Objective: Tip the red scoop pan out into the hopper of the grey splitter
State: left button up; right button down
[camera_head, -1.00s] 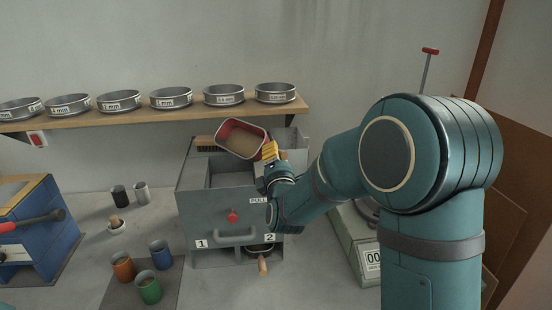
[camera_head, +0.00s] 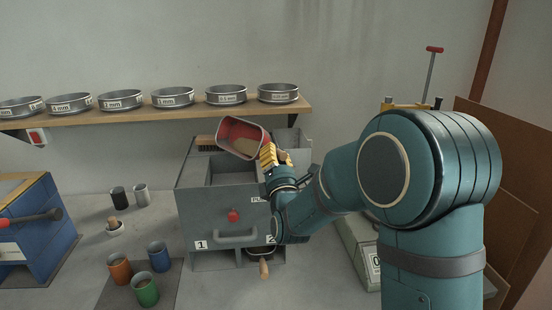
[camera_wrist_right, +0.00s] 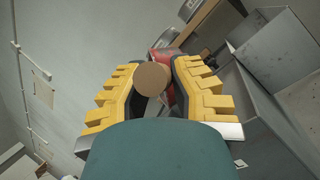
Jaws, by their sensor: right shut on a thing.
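The red scoop pan (camera_head: 243,137) is above the grey splitter (camera_head: 205,200) in the head view, tilted with its open side partly facing me. Some tan material lies inside it. My right gripper (camera_head: 272,158) is shut on the pan's handle; the round handle end (camera_wrist_right: 152,79) shows between the yellow fingers in the right wrist view. The pan's red body is mostly hidden there. The splitter's hopper (camera_head: 222,170) is open at the top, below the pan. A lower pan with a wooden handle (camera_head: 264,269) sits at the splitter's base by label 2. My left gripper is not in view.
A shelf (camera_head: 200,113) with several sieves (camera_head: 172,96) runs behind the splitter. Orange, blue and green cups (camera_head: 146,289) stand on a dark mat at front left. A blue box (camera_head: 40,230) is at far left. A scale (camera_head: 360,245) stands right of the splitter, partly behind my arm.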

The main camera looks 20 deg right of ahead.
jog(key=shift+s+a+f+n+t+y+b, duration=0.25)
jog(key=shift+a+f+n+y+b, duration=0.5)
jog(key=shift+n+y, duration=2.45)
jog(key=shift+s+a+f+n+t+y+b, duration=0.3)
jog(key=shift+n+y+b, duration=0.8)
jog(key=shift+n+y, duration=2.1)
jog(key=shift+s+a+f+n+t+y+b, duration=0.2)
jog(key=shift+a+f+n+y+b, duration=0.55)
jog(key=shift+n+y, duration=2.45)
jog(key=shift+d+r+n+h, duration=0.1)
jog(key=shift+r+n+h, duration=0.05)
jog(key=shift+n+h, duration=0.45)
jog(key=shift+r+n+h, duration=0.15)
jog(key=shift+n+h, duration=0.45)
